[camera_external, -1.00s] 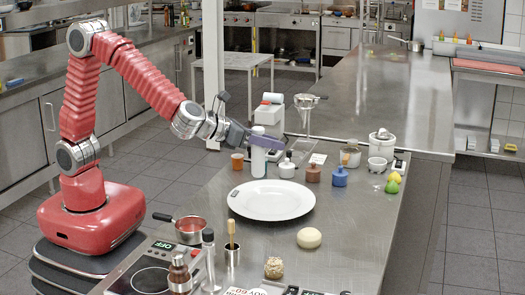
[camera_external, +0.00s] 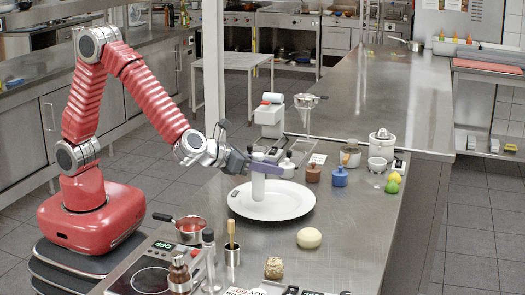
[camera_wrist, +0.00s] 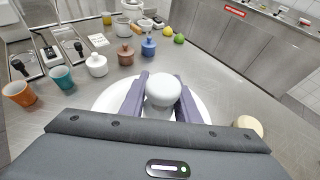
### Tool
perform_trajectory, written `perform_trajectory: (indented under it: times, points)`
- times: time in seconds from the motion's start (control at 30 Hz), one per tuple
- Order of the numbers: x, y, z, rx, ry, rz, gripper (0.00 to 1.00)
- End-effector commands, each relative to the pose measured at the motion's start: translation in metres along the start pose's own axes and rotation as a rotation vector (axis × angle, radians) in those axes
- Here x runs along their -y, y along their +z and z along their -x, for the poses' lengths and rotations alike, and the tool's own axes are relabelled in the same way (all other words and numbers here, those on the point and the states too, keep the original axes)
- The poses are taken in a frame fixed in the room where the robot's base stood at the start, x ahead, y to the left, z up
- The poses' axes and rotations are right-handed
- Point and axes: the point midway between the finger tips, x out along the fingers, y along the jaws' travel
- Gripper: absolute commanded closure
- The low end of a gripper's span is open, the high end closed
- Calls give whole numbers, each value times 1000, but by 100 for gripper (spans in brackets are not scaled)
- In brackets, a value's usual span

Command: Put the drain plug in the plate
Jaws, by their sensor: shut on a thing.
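A tall white cylinder with a rounded top (camera_external: 258,186), which seems to be the drain plug, is held upright in my gripper (camera_external: 265,165). In the wrist view its white top (camera_wrist: 163,88) sits between the two purple fingers of my gripper (camera_wrist: 161,98), which are shut on it. The white plate (camera_external: 287,205) lies flat on the steel counter. The cylinder is over the plate's left-middle area; I cannot tell whether its lower end touches the plate. In the wrist view the plate (camera_wrist: 204,108) shows partly around the fingers, its middle hidden.
A blue pot (camera_external: 340,177) and a brown pot (camera_external: 312,173) stand behind the plate. A pale round thing (camera_external: 310,238) lies to its front right. A red pan (camera_external: 190,230) is at the left. An orange cup (camera_wrist: 19,93) and a teal cup (camera_wrist: 62,78) show in the wrist view.

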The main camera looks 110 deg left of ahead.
Motion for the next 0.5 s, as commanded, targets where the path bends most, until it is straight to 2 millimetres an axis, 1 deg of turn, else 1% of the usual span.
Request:
perform_trajectory:
  times: [0.03,0.1,0.2,0.5]
  points:
    - [0,-8,-3,-2,1,-4,95]
    - [0,-15,-6,-2,1,-3,95]
    - [0,-21,-9,0,1,-2,95]
    - [0,-22,-9,0,0,-1,95]
